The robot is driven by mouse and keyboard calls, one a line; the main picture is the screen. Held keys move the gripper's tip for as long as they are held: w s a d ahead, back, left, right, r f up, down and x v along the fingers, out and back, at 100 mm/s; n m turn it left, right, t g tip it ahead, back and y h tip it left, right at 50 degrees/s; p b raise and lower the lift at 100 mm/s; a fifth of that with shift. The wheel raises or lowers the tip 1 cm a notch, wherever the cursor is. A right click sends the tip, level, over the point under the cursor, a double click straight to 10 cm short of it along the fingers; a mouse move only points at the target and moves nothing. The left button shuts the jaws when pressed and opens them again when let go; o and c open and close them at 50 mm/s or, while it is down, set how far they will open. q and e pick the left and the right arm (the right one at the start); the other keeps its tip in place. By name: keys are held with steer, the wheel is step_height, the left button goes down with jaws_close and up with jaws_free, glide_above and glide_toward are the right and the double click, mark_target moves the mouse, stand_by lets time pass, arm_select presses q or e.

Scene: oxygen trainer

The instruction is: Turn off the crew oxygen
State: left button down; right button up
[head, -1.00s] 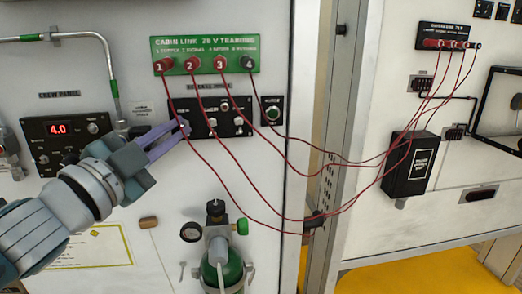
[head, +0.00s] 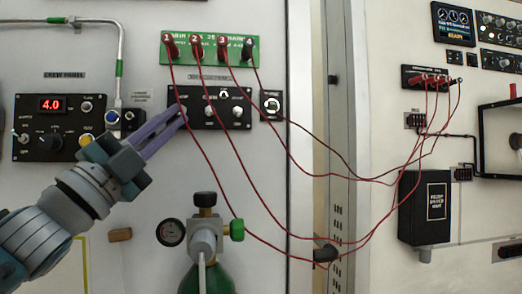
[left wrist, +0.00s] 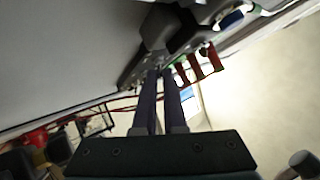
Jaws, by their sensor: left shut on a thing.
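The crew panel (head: 63,116) is a black panel on the left of the wall, with a red 4.0 display, knobs and switches. A second black panel (head: 222,108) hangs to its right, with switches and a knob. My left gripper (head: 181,111) reaches in from the left, its purple fingers at that panel's left end. In the left wrist view its fingers (left wrist: 163,75) are close together against a small dark control. The fingertips hide most of it. A green oxygen cylinder (head: 215,275) with a black top knob (head: 205,199) and green side knob (head: 237,229) stands below. My right gripper is not in view.
Red leads hang from a green jack panel (head: 210,50) across to the right wall, passing in front of the black panel near my fingers. A pipe (head: 120,60) runs down beside the crew panel. A gauge (head: 170,233) sticks out beside the cylinder.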

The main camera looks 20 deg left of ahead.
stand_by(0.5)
arm_select(q)
steer(key=c, duration=1)
jaws_free()
steer(key=shift+b+v, duration=1.35)
steer(key=shift+v, duration=3.65)
steer(key=shift+w+a+f, duration=0.1)
steer(key=shift+w, duration=0.05)
